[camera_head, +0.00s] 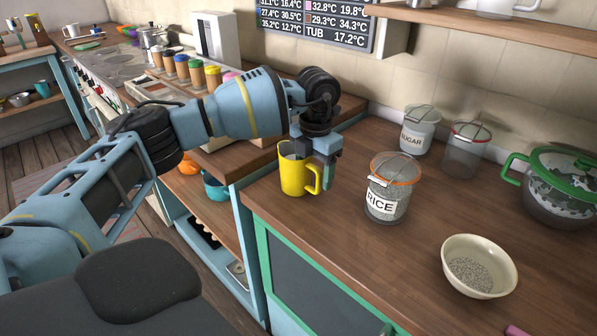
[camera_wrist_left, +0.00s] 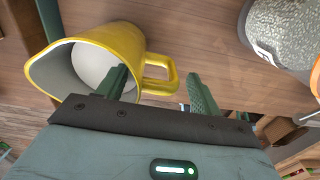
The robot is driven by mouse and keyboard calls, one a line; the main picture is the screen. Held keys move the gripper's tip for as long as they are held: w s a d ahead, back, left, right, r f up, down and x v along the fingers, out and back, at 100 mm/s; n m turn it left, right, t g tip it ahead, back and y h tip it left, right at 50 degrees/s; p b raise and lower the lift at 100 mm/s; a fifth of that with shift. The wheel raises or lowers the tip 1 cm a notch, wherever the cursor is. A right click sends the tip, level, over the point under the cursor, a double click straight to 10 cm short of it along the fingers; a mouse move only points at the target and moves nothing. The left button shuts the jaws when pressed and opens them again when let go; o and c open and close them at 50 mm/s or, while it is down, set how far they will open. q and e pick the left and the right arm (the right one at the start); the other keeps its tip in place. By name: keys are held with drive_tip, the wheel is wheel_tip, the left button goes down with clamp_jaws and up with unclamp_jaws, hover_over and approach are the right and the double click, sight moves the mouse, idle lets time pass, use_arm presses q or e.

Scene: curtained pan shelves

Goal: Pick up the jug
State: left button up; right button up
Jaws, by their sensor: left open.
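The yellow jug (camera_head: 292,174) stands upright near the counter's left edge, its handle turned to the right. My left gripper (camera_head: 316,164) is open, pointing down over the jug's handle side. In the left wrist view, the jug (camera_wrist_left: 135,40) shows its pale inside, and its handle (camera_wrist_left: 172,76) lies between the two spread fingers of my gripper (camera_wrist_left: 158,73). One finger overlaps the jug's mouth; I cannot tell whether it touches. The right gripper is not in view.
A rice jar (camera_head: 387,192) stands close to the right of the jug. A sugar jar (camera_head: 418,130), another glass jar (camera_head: 464,150), a green-lidded pot (camera_head: 560,190) and a cream bowl (camera_head: 478,268) stand farther right.

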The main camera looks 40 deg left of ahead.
use_arm(q)
drive_tip(key=shift+f, duration=0.2)
clamp_jaws()
drive_tip(key=shift+r, duration=0.1)
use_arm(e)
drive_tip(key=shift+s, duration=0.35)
